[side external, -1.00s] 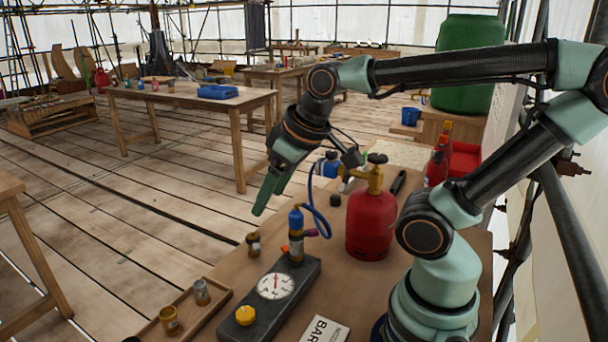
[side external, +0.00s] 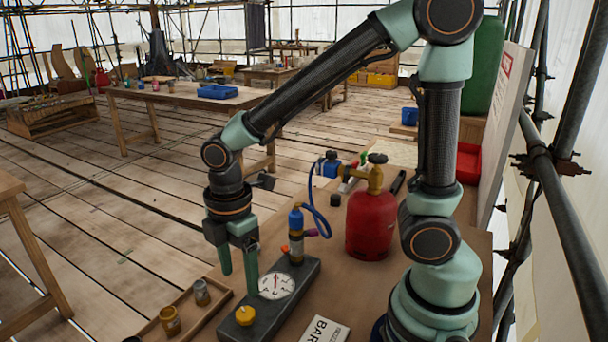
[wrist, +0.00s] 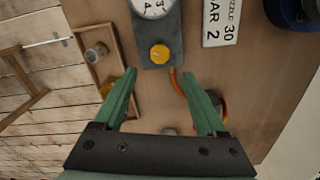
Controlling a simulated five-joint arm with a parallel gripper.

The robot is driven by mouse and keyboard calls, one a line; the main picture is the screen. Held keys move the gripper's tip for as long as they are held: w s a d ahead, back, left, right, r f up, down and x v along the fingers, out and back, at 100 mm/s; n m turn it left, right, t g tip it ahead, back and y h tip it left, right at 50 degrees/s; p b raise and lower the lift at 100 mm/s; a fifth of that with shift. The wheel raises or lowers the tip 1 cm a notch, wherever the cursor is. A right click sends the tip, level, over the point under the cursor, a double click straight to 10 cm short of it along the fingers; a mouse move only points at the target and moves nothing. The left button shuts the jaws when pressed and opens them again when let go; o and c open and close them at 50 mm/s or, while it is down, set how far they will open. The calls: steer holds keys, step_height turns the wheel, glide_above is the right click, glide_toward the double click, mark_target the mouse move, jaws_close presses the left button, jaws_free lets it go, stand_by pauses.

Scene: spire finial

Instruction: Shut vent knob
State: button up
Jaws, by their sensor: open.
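A yellow vent knob (side external: 245,315) sits on the near end of a dark grey block (side external: 300,277) with a white dial (side external: 276,286). In the wrist view the knob (wrist: 160,54) lies ahead of my fingers, between their lines and a little left of the picture's middle. My gripper (side external: 238,281) points down above the block, its two green fingers apart and empty. The fingers (wrist: 164,100) also show spread in the wrist view. A blue cartridge valve (side external: 296,228) stands at the block's far end.
A wooden tray with small pots (side external: 170,320) lies left of the block. A red gas bottle (side external: 370,222) with a blue hose stands behind to the right. A white number plate (side external: 325,330) lies right of the block.

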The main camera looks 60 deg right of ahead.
mark_target(245, 312)
step_height(245, 312, down, 9)
steer(key=shift+r, duration=0.1)
stand_by(0.4)
jaws_close()
